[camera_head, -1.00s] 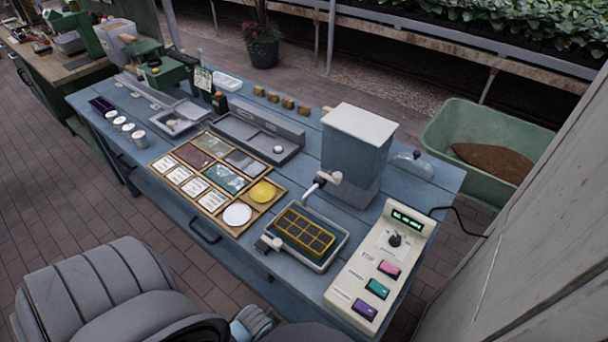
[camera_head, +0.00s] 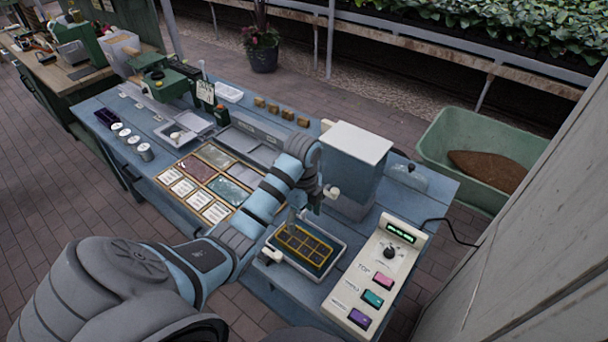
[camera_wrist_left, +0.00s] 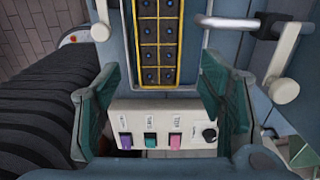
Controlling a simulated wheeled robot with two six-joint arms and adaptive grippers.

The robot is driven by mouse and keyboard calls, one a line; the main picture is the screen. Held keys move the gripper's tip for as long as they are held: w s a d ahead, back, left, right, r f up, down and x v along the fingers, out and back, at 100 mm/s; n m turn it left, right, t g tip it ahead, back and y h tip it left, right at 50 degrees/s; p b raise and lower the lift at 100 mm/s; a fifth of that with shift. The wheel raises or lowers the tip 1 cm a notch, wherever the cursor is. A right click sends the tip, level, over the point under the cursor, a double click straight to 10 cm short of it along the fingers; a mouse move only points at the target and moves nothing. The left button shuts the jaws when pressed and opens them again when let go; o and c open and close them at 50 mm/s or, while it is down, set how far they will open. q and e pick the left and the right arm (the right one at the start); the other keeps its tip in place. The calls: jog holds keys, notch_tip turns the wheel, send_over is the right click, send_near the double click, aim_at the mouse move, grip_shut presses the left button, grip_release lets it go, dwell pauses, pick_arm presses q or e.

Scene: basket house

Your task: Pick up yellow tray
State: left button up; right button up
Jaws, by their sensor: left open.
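The yellow tray (camera_head: 304,246) is a yellow-framed grid of dark cells. It sits in a pale, shallow holder (camera_head: 331,269) on the blue workbench. In the left wrist view, the yellow tray (camera_wrist_left: 157,42) shows at the top centre, cut off by the frame edge. My left gripper (camera_head: 304,212) is above the tray's far left side in the head view, partly hidden by its own wrist. My right gripper is not in view.
A tall blue-grey box (camera_head: 355,155) with a white lid stands just behind the tray. A control panel (camera_head: 375,275) with coloured buttons is to its right. White handles (camera_head: 270,255) flank the holder. A seed-card board (camera_head: 200,185) lies left, partly behind my arm.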

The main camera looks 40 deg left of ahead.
aim_at(303, 243)
pick_arm(q)
notch_tip(303, 243, down, 13)
jog(key=shift+s+d+f+b, duration=0.1)
jog(key=shift+s+d+b, duration=0.05)
jog(key=shift+b, duration=0.55)
jog(key=c, duration=1)
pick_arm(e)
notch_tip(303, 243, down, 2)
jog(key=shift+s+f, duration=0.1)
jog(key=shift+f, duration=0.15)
